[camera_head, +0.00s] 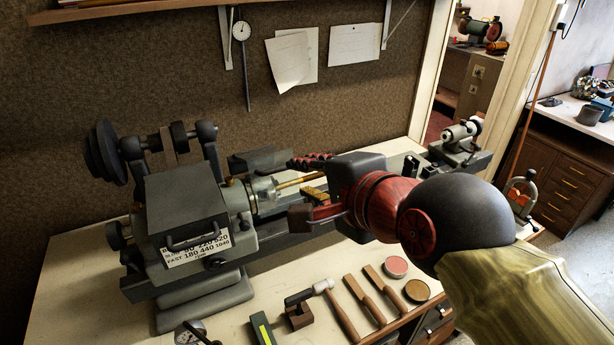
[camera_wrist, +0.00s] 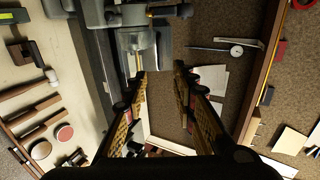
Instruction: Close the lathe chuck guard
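The lathe (camera_head: 190,205) stands on the bench with its dark grey headstock at left. At the headstock's right end is the chuck area (camera_head: 262,195), where a clear part surrounds the spindle end and a brass-coloured rod. A dark grey panel (camera_head: 257,160), apparently the chuck guard, stands raised behind the chuck. In the wrist view a pale, partly clear panel (camera_wrist: 136,39) lies just beyond the fingertips; I cannot tell if it is part of the guard. My gripper (camera_head: 302,188) is open and empty, right of the chuck. Both fingers show apart in the wrist view (camera_wrist: 160,82).
A hammer (camera_head: 338,310), wooden-handled tools (camera_head: 372,300) and round tins (camera_head: 396,267) lie on the bench in front of the lathe. A dial gauge (camera_head: 241,32) and papers (camera_head: 290,60) hang on the wall behind. The lathe bed runs right under my arm.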

